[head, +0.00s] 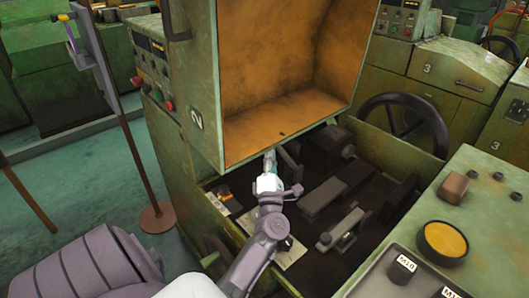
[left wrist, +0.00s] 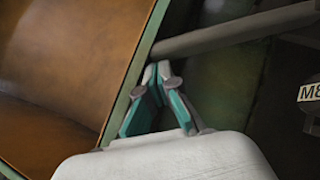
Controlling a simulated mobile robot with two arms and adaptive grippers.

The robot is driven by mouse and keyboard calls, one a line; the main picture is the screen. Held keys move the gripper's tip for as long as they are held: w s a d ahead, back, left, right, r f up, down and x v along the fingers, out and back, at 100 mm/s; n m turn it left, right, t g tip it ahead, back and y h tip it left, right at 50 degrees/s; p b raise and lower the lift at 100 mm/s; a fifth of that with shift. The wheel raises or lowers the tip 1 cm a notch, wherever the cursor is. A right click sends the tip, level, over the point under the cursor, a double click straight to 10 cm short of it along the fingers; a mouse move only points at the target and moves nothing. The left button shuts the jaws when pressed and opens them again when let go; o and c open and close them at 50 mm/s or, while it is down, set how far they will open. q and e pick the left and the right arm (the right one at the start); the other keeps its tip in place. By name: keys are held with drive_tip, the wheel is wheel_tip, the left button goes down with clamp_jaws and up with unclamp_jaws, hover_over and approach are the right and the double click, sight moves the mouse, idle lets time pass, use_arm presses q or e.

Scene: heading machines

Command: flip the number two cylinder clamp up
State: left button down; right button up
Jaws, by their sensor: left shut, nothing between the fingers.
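The machine marked 2 (head: 197,120) stands open, with its hood (head: 290,60) raised. Below lies a dark bay with several grey metal parts. One is a short lever-like block (head: 342,230) near the front. A grey bar (head: 290,163) lies just right of my left gripper; a grey bar (left wrist: 240,30) also shows in the left wrist view. I cannot tell which part is the cylinder clamp. My left gripper (head: 270,156) is shut and empty at the hood's lower edge. Its teal fingers meet at the tips in the left wrist view (left wrist: 153,75). My right gripper is out of view.
The hood's lower edge is close to my left gripper. A black handwheel (head: 405,125) stands behind the bay. A green panel with a yellow button (head: 442,240) bounds the right front. A thin stand (head: 135,150) is at the left, with open floor (head: 95,180) around it.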

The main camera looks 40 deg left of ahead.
sight(283, 135)
use_arm(q)
drive_tip(key=shift+w, duration=0.1)
idle(0.3)
drive_tip(key=w+r+m+h+p, duration=0.1)
drive_tip(key=w+r+p, duration=0.1)
drive_tip(key=p, duration=0.3)
drive_tip(key=w+r+m+g+h+p, duration=0.1)
drive_tip(key=w+r+m+p, duration=0.1)
drive_tip(key=p, duration=0.4)
drive_tip(key=shift+w+d+r+m+h, duration=0.2)
drive_tip(key=shift+w+r+m+h, duration=0.1)
drive_tip(key=shift+h, duration=0.1)
drive_tip(key=shift+w+d+m+h+p, duration=0.1)
drive_tip(key=shift+w+m+h+p, duration=0.3)
drive_tip(key=shift+w+p, duration=0.55)
drive_tip(key=w, duration=0.1)
drive_tip(key=w+b, duration=0.1)
drive_tip(key=w, duration=0.1)
drive_tip(key=w+b, duration=0.1)
drive_tip(key=w, duration=0.1)
drive_tip(key=shift+w+d+r, duration=0.15)
drive_tip(key=shift+d+r, duration=0.05)
drive_tip(key=shift+r, duration=0.15)
drive_tip(key=shift+r, duration=0.15)
